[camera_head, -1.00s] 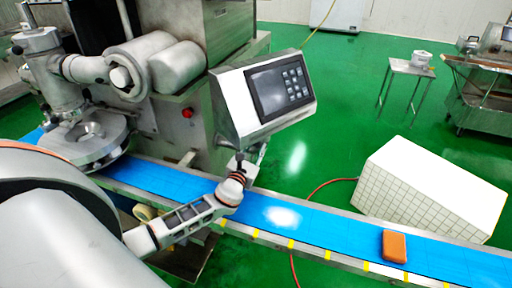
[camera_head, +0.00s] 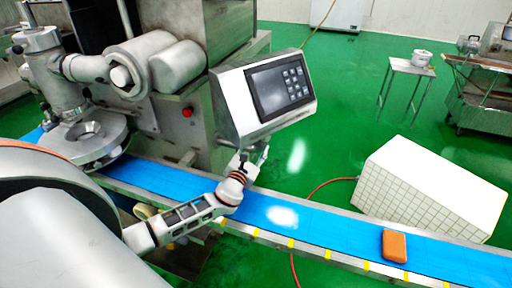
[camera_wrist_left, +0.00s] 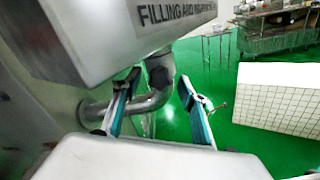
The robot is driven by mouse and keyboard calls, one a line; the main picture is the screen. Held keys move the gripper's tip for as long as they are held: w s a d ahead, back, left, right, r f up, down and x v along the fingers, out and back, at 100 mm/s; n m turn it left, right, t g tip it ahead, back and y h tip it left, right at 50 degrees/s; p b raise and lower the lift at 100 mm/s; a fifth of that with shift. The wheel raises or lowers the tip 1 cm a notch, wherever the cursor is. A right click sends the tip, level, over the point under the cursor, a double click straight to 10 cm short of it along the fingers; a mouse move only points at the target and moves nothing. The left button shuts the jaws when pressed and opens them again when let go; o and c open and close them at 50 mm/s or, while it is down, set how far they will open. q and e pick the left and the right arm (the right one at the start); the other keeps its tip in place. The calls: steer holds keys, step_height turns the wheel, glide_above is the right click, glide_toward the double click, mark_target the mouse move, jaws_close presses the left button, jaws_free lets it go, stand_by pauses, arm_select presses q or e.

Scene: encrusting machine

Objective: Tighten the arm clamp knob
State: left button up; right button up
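The grey control panel housing (camera_head: 232,118) with its dark screen hangs over the conveyor in the head view. Its underside (camera_wrist_left: 90,45) fills the top left of the left wrist view, with lettering on its edge. Below it, a bent grey support arm (camera_wrist_left: 155,97) with a dark collar (camera_wrist_left: 160,68) shows between my fingers. I cannot make out the clamp knob clearly. My left gripper (camera_head: 254,158) is just below the panel, and in the left wrist view (camera_wrist_left: 158,80) its fingers are spread around the sight line to the arm, with no visible grip. My right gripper is out of view.
A blue conveyor belt (camera_head: 325,233) runs below my left arm, with an orange block (camera_head: 394,246) on it. The machine body (camera_head: 178,110) stands behind. A white tiled box (camera_head: 430,190) lies beyond the belt. The green floor to the right is mostly open.

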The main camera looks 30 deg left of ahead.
arm_select(q)
steer(key=shift+s, duration=0.1)
steer(key=v, duration=1.1)
steer(key=shift+s, duration=0.4)
